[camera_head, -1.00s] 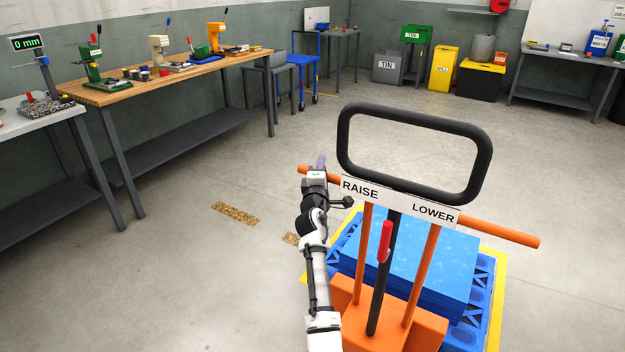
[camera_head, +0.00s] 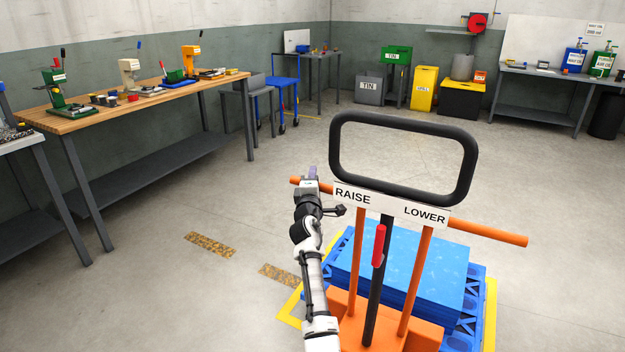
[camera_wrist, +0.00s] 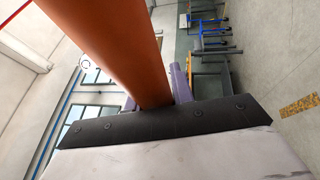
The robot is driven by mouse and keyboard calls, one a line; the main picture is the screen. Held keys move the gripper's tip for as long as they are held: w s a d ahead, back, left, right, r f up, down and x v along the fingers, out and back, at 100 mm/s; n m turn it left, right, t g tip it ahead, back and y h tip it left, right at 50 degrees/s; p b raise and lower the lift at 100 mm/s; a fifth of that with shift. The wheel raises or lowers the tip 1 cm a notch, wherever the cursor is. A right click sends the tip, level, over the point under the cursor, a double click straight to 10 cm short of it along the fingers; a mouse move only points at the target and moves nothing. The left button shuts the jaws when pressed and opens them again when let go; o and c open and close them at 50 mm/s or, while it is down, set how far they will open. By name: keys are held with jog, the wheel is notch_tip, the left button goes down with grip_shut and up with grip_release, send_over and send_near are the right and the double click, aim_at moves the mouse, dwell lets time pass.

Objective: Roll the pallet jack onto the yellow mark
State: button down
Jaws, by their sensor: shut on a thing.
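The pallet jack (camera_head: 420,335) has an orange body and posts, a black loop handle and an orange crossbar (camera_head: 488,232) behind a RAISE/LOWER plate. A red-gripped lever (camera_head: 379,246) stands in its middle. My gripper (camera_head: 312,178) is shut on the crossbar's left end; the wrist view shows the orange bar (camera_wrist: 125,50) between its purple fingers. A blue pallet (camera_head: 470,315) with a blue stack (camera_head: 400,265) sits at the jack's far side. The yellow mark (camera_head: 290,308) is a floor outline showing left and right of the pallet; the load and jack hide much of it.
Two worn yellow floor strips (camera_head: 210,245) lie left of the jack. A wooden workbench (camera_head: 150,95) with small presses lines the left wall. A blue cart (camera_head: 285,95), bins (camera_head: 424,90) and a grey table (camera_head: 550,90) stand at the back. The middle floor is clear.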

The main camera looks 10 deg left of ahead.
jog(key=shift+d+f, duration=0.5)
jog(key=shift+d, duration=0.05)
jog(key=c, duration=1.6)
grip_release()
jog(key=o, duration=0.4)
jog(key=shift+d+r, duration=0.1)
jog(key=shift+d, duration=0.05)
jog(key=shift+w+r, duration=0.1)
jog(key=s+f, duration=0.2)
jog(key=s, duration=1.1)
jog(key=shift+s+d+f, duration=0.15)
jog(key=shift+s+f, duration=0.15)
jog(key=shift+s, duration=0.05)
